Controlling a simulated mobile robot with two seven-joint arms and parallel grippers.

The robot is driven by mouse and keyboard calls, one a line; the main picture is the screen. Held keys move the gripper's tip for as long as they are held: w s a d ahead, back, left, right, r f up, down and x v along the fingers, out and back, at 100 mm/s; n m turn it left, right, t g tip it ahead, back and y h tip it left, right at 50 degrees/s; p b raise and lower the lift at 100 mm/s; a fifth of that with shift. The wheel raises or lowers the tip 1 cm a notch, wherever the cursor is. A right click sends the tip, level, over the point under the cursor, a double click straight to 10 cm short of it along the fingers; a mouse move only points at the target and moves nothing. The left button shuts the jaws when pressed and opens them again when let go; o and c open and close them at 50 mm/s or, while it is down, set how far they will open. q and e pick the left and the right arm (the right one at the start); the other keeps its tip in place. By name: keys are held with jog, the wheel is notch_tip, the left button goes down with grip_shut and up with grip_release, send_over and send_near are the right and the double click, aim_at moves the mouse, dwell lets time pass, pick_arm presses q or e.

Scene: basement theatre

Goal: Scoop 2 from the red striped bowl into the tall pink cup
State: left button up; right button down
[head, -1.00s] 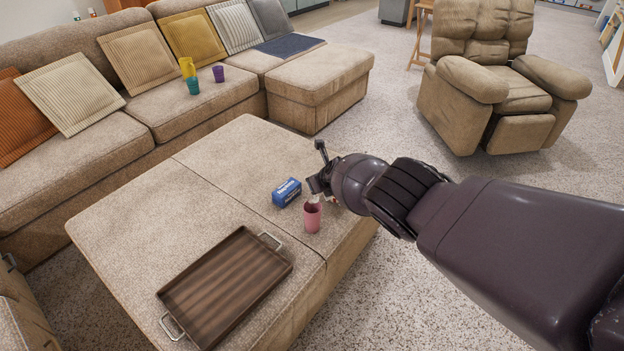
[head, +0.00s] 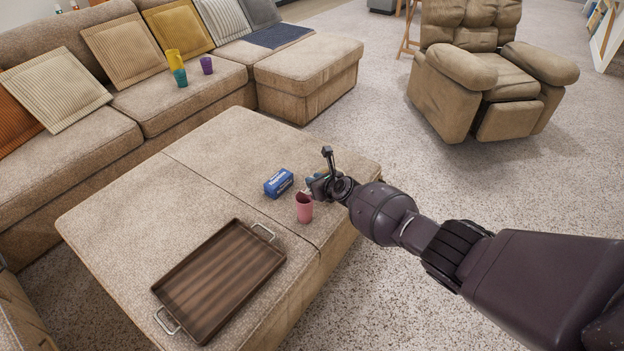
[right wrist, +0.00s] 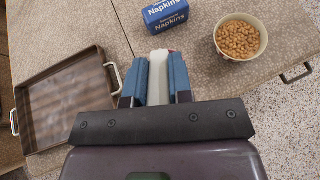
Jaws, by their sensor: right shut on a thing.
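The tall pink cup (head: 304,208) stands upright on the large beige ottoman. My right gripper (head: 316,188) is just behind and right of it. In the right wrist view its blue fingers (right wrist: 160,80) are shut on a white scoop (right wrist: 158,75), seen mostly as a handle; its load cannot be told. A bowl (right wrist: 240,38) full of small tan round pieces stands right of the fingers in that view; its red stripes are hard to make out. My arm and gripper hide the bowl in the head view. My left gripper is out of view.
A blue napkins box (head: 279,183) lies just left of the cup. A brown tray (head: 222,280) with metal handles lies on the ottoman (head: 130,215) nearer me. Yellow, teal and purple cups (head: 206,65) stand on the sofa. The ottoman's left part is clear.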

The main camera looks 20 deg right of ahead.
jog(key=s+t+b, duration=0.1)
jog(key=t+b, duration=0.1)
jog(key=b, duration=0.1)
jog(key=s+d+t+y+b, duration=0.1)
jog(key=s+b, duration=0.1)
jog(key=b, duration=0.2)
jog(key=s+t+b, duration=0.2)
jog(key=b, duration=0.2)
jog(key=shift+d+f+t+y, duration=0.3)
jog(key=shift+y, duration=0.1)
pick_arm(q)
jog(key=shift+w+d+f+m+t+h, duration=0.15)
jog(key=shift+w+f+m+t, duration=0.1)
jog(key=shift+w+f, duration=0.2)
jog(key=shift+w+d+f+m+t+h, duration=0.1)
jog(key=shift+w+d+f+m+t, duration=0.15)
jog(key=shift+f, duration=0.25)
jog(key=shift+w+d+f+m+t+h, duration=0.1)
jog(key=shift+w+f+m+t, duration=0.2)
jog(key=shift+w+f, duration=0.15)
pick_arm(e)
jog(key=shift+s+d+r, duration=0.1)
jog(key=shift+s+r, duration=0.1)
jog(key=shift+r, duration=0.3)
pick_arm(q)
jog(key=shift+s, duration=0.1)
